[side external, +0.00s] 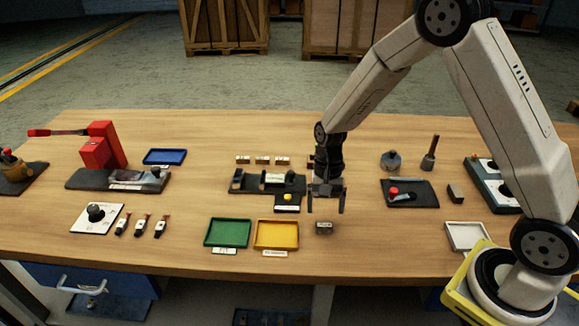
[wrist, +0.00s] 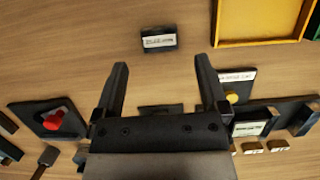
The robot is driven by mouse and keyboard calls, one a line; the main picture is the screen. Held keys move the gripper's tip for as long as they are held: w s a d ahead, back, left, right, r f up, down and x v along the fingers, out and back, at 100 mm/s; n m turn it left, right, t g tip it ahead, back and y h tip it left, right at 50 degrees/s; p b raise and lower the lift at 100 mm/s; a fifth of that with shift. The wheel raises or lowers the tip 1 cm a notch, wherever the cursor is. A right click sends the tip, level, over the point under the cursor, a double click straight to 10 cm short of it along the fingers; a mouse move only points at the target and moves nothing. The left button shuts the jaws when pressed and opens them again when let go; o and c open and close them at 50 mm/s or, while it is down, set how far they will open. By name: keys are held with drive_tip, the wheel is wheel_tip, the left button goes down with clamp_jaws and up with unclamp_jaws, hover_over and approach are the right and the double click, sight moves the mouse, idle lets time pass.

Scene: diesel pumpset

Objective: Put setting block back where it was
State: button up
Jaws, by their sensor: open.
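A small dark block with a pale label, which looks like the setting block (side external: 324,228), stands alone on the bare wood right of the yellow tray. It also shows in the wrist view (wrist: 158,42), ahead of my fingertips; its label is too small to read. My gripper (side external: 327,205) points down above the table, just behind the block. In the wrist view my gripper (wrist: 162,66) is open, with nothing between its fingers. A dark flat piece (wrist: 160,108) shows between the finger bases, partly hidden by my gripper body.
A dark fixture (side external: 240,186) with a yellow button is left of my gripper. Yellow (side external: 276,248) and green (side external: 228,246) trays lie in front. A black plate with a red knob (side external: 394,191) and another dark block (side external: 455,193) are right. Wood around the labelled block is clear.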

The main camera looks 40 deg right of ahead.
drive_tip(key=v, duration=0.7)
drive_tip(key=shift+r, duration=0.3)
drive_tip(key=s+r+n+t+h, duration=0.2)
drive_tip(key=s+n+t, duration=0.2)
drive_tip(key=s+n, duration=0.5)
drive_tip(key=shift+s+a+r+t, duration=0.25)
drive_tip(key=shift+s+t, duration=0.15)
drive_tip(key=shift+s, duration=1.2)
